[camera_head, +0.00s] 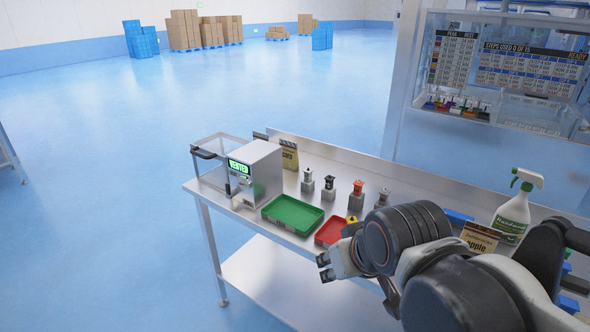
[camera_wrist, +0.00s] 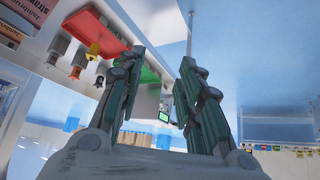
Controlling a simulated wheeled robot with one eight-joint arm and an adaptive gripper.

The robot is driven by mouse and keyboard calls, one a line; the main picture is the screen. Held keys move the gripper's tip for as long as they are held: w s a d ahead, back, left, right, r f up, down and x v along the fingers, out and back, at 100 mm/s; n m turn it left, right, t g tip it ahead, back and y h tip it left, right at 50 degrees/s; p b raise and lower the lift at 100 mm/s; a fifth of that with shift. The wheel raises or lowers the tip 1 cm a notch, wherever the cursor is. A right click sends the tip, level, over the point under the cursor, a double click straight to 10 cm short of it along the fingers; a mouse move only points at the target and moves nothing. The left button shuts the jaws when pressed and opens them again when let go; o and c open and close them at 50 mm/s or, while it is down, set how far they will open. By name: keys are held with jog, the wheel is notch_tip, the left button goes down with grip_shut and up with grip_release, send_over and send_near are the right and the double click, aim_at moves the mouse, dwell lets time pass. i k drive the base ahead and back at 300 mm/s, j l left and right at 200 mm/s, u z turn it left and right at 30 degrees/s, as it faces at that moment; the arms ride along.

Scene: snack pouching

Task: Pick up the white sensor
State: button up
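Several small plug-shaped parts stand on grey blocks along the back of the bench. The leftmost, with a pale grey-white top (camera_head: 308,175), looks most like the white sensor, though its colour is hard to confirm. Beside it stand a black-topped part (camera_head: 329,182), an orange-red one (camera_head: 357,187) and a greyish one (camera_head: 384,193). My gripper (camera_head: 325,267) hangs out past the bench's front edge, away from these parts. In the wrist view my gripper (camera_wrist: 162,60) has its fingers wide apart with nothing between them. Which small part there is white cannot be told.
A green tray (camera_head: 268,222) and a red tray (camera_head: 316,241) lie at the bench front. A yellow-topped part (camera_head: 352,219) is near the red tray. A machine reading VENTED (camera_head: 265,170) stands left. A spray bottle (camera_head: 510,222) and an apple pouch (camera_head: 477,241) stand right.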

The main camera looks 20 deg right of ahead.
aim_at(307, 172)
jog(key=i+j+z, duration=0.35)
jog(key=i+j, duration=0.5)
jog(key=i, duration=0.2)
jog(key=i+j+z, duration=0.3)
jog(key=i+j, duration=0.65)
jog(key=j, duration=0.2)
